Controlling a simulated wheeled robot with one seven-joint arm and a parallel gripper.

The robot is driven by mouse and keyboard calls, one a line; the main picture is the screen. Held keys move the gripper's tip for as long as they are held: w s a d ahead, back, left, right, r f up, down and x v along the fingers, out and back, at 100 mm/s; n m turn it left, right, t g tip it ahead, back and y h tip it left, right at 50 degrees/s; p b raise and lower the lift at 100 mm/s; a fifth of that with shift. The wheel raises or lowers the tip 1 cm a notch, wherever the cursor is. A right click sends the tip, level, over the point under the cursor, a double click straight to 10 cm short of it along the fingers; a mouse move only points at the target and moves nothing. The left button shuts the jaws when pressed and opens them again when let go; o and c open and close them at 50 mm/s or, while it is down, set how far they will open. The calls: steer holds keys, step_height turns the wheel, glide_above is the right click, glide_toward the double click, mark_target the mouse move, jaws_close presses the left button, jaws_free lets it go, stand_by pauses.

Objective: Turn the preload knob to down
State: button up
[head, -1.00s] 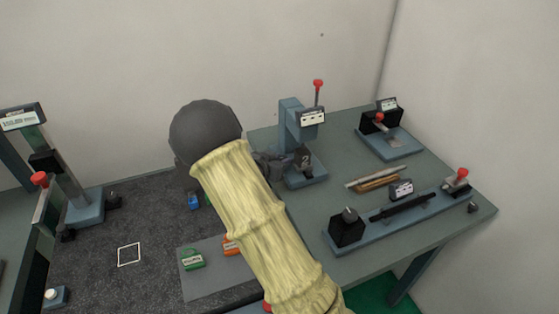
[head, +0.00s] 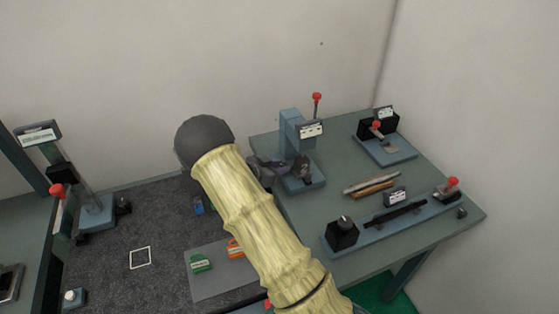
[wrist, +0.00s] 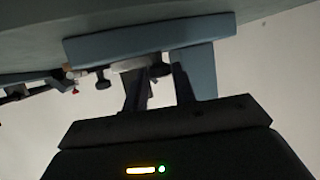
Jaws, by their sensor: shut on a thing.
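The blue fixture (head: 291,131) with an upright column, a label plate and a red-tipped lever stands on the green-grey table. My gripper (head: 266,168) is at the left side of this fixture, low beside its dark front part (head: 304,168). My arm's grey joint and yellow sleeve cover part of the view. In the wrist view, my gripper (wrist: 145,95) reaches up to the fixture's blue base (wrist: 150,38). It is shut on a part there that I take for the preload knob. The knob is mostly hidden, and its pointing direction cannot be read.
A blue rail fixture (head: 399,221) with a black knob and red-topped clamp lies at the table's front right. Another fixture (head: 391,147) stands behind. Rods (head: 370,186) lie between. Green (head: 201,262) and orange (head: 235,249) blocks are on the grey mat at left.

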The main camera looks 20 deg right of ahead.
steer(key=shift+w+r+m+g+p, duration=0.1)
steer(key=shift+w+m+g+p, duration=0.1)
steer(key=shift+m+g, duration=0.2)
steer(key=shift+w+r+m+g+p, duration=0.1)
steer(key=shift+m+g+p, duration=0.1)
steer(key=shift+m+g, duration=0.2)
steer(key=o, duration=0.7)
steer(key=shift+s+f, duration=0.1)
steer(key=shift+f, duration=0.05)
steer(key=shift+c, duration=0.2)
steer(key=b+v, duration=0.2)
steer(key=v, duration=1.5)
steer(key=shift+a+b, duration=0.35)
steer(key=shift+b, duration=0.05)
steer(key=shift+f, duration=0.15)
